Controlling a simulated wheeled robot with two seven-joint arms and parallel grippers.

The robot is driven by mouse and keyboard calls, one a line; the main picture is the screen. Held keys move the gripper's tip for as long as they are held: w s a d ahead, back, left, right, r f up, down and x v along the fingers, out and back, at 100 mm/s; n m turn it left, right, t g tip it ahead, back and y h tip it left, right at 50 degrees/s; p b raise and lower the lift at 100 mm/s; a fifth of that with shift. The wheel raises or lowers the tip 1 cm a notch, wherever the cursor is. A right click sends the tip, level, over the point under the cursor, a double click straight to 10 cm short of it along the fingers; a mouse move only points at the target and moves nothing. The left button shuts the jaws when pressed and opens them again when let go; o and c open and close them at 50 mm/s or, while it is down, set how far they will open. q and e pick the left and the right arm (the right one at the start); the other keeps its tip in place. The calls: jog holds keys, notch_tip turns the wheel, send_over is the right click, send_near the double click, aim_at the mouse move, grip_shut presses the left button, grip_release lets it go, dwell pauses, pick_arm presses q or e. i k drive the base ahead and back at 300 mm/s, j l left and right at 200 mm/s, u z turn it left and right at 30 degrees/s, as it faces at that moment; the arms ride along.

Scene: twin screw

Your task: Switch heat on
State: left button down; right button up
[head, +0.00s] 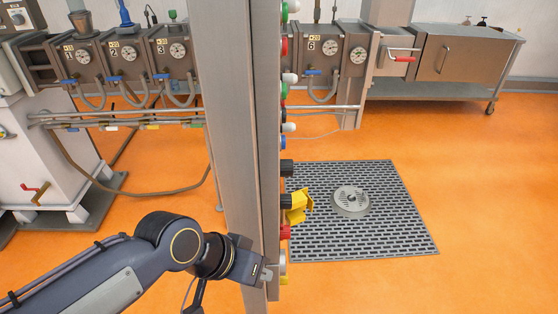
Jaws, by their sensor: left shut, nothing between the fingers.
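A tall grey control panel (234,120) stands upright in the middle of the head view, seen nearly edge-on. Its face points right, and controls stick out along that edge. Among them are a black knob (286,168), a yellow switch or handle (298,206) and a red button (285,232). I cannot tell which one is for heat, as no labels on the face are readable. My left gripper (266,273) is shut and empty, in front of the lower part of the panel, beside the lowest controls. I cannot tell whether it touches the panel. My right gripper is not in view.
A grey floor grate (405,225) with a round drain cover (350,201) lies right of the panel. Steel units with gauges (123,54) and hoses line the back. A steel cabinet (470,57) stands back right. A white machine (50,150) stands left. Orange floor is free at right.

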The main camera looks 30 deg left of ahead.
aim_at(287, 166)
jog(key=i+u, duration=0.2)
jog(key=u, duration=0.2)
jog(key=i+l+u, duration=0.15)
jog(key=u, duration=0.25)
jog(key=i+l+u, duration=0.15)
jog(key=u, duration=0.25)
jog(key=i+l+u, duration=0.15)
jog(key=u, duration=0.3)
jog(key=l+u, duration=0.15)
jog(key=l, duration=0.65)
